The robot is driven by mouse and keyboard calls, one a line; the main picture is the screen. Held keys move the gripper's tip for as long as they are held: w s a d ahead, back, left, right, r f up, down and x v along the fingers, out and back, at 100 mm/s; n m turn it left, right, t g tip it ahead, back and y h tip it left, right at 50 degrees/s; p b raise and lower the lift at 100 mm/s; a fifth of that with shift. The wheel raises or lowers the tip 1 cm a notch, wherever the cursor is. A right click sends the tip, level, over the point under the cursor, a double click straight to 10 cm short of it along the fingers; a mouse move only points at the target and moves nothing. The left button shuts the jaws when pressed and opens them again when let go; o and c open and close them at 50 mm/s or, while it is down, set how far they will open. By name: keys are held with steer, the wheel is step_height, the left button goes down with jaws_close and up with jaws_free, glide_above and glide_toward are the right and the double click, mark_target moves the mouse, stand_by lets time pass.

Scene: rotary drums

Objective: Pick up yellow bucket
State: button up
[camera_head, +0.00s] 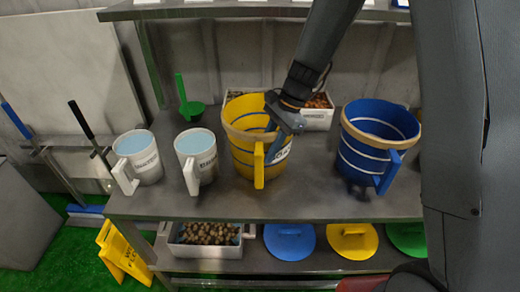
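The yellow bucket (243,141) stands upright on the grey metal shelf, with a tan band round its rim. Its yellow handle (259,166) faces the front, and a white label is partly visible on its right side. My gripper (273,143) is at the bucket's front right rim, close to the handle, pointing down. Its blue-grey fingers overlap the rim and front wall in this view. I cannot tell whether they touch the bucket or are closed on it.
A blue bucket (373,157) stands to the right. Two white jugs (146,165) (204,163) stand to the left, by a green scoop (188,106). White trays sit behind the yellow bucket. Colored lids (289,241) and a produce tray (184,249) are on the lower shelf.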

jaws_close()
stand_by(1.3)
steer(key=shift+w+r, duration=0.15)
